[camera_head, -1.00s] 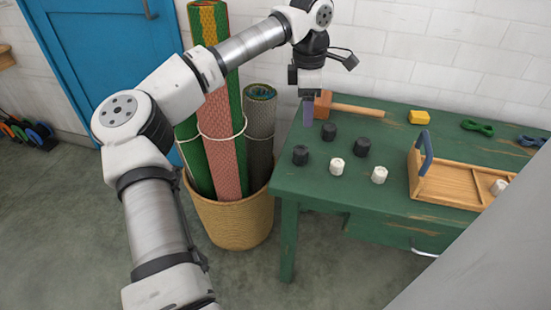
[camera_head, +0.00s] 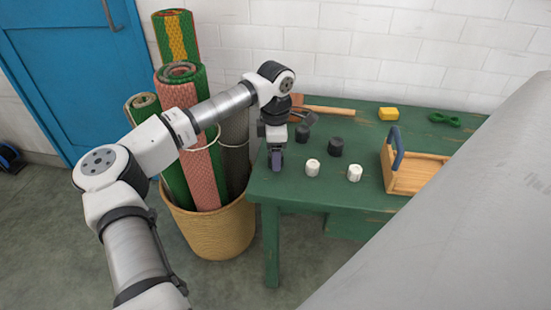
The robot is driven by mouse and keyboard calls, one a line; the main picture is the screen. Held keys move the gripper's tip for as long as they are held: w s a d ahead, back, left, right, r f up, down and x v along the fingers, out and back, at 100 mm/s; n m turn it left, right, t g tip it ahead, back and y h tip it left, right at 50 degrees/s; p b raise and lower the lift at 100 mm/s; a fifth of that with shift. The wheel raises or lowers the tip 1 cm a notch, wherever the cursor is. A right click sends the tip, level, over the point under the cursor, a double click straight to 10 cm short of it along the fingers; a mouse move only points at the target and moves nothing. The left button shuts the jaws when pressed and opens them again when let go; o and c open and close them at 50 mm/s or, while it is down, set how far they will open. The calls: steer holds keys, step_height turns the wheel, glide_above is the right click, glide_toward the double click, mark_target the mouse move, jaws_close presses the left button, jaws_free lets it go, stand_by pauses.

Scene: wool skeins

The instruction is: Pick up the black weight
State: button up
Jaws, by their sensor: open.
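Two black weights show on the green table, one at the back (camera_head: 302,133) and one to its right (camera_head: 336,146). A third black weight, seen earlier at the table's left front, is now hidden behind my gripper. My gripper (camera_head: 276,162) points down, low over the table's left front corner where that weight stood. It is open; whether the hidden weight is between its fingers cannot be seen.
Two white weights (camera_head: 312,168) (camera_head: 354,173) stand to the right of my gripper. A mallet (camera_head: 330,110) lies behind. A wooden tray (camera_head: 420,176), yellow block (camera_head: 388,114) and green skein (camera_head: 445,119) are farther right. A basket (camera_head: 212,232) of rolled rugs stands left.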

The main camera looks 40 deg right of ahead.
steer(key=shift+f, duration=0.8)
steer(key=c, duration=1.2)
steer(key=shift+r, duration=0.1)
steer(key=shift+c, duration=0.7)
steer(key=shift+r, duration=0.1)
